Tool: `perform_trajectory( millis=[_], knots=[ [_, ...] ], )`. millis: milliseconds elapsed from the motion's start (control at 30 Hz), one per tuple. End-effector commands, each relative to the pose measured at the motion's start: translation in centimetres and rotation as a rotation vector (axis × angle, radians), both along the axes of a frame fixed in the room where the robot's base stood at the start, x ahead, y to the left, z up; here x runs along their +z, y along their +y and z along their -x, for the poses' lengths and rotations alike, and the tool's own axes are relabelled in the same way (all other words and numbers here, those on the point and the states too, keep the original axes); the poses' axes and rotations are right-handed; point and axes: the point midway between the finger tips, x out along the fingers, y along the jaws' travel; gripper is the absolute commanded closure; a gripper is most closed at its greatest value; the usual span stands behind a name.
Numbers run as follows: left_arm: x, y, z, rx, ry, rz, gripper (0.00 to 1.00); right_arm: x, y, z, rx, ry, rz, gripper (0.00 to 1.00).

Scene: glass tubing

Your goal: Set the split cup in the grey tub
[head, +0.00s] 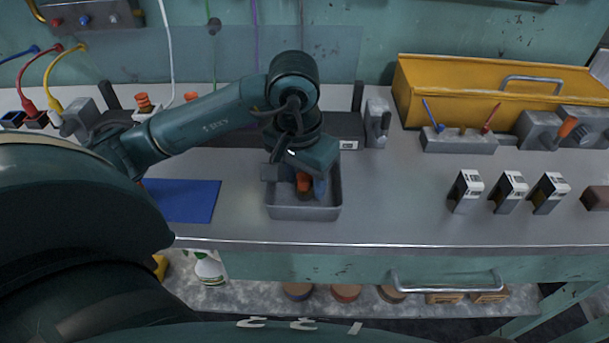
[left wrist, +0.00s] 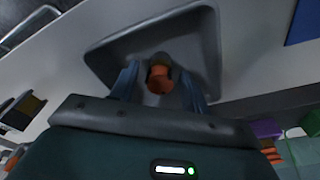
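The grey tub (head: 305,213) stands near the front edge of the bench, and its walls also show in the left wrist view (left wrist: 110,45). An orange cup with a darker part at its far end (left wrist: 160,80) is inside the tub's outline; it also shows in the head view (head: 304,182). I take it for the split cup; no split is clear. My left gripper (left wrist: 160,85) points down into the tub, one blue-grey finger on each side of the cup, with narrow gaps visible. It looks open. The cup's base is hidden, so contact with the tub floor is unclear. My right gripper is out of view.
A blue mat (head: 185,201) lies left of the tub. Several black-and-white blocks (head: 508,190) stand to the right, with a yellow toolbox (head: 490,90) and a grey tool holder (head: 458,139) behind. The bench between the tub and these blocks is clear.

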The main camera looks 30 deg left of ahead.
Motion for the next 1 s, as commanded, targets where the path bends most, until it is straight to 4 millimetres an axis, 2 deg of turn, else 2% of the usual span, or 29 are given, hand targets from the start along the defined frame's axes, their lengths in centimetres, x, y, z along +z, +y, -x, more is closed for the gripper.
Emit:
perform_trajectory(
  millis=[167,333,567,700,800,1000],
  knots=[
    [0.0,0.0,0.0,0.000,0.000,0.000,0.54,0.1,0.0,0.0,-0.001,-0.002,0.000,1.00],
    [0.9,0.0,0.0,0.000,-0.003,0.001,0.54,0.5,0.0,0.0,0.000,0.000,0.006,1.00],
    [5.6,0.0,0.5,-0.001,-0.009,-0.001,0.54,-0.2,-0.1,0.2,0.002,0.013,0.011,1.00],
    [8.7,0.1,0.8,0.000,-0.008,-0.003,0.54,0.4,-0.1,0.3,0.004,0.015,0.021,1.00],
    [10.2,0.1,1.1,0.000,-0.006,-0.002,0.54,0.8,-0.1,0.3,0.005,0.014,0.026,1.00],
    [12.0,0.1,1.3,0.001,-0.002,-0.001,0.54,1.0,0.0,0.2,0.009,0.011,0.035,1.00]
  ],
)
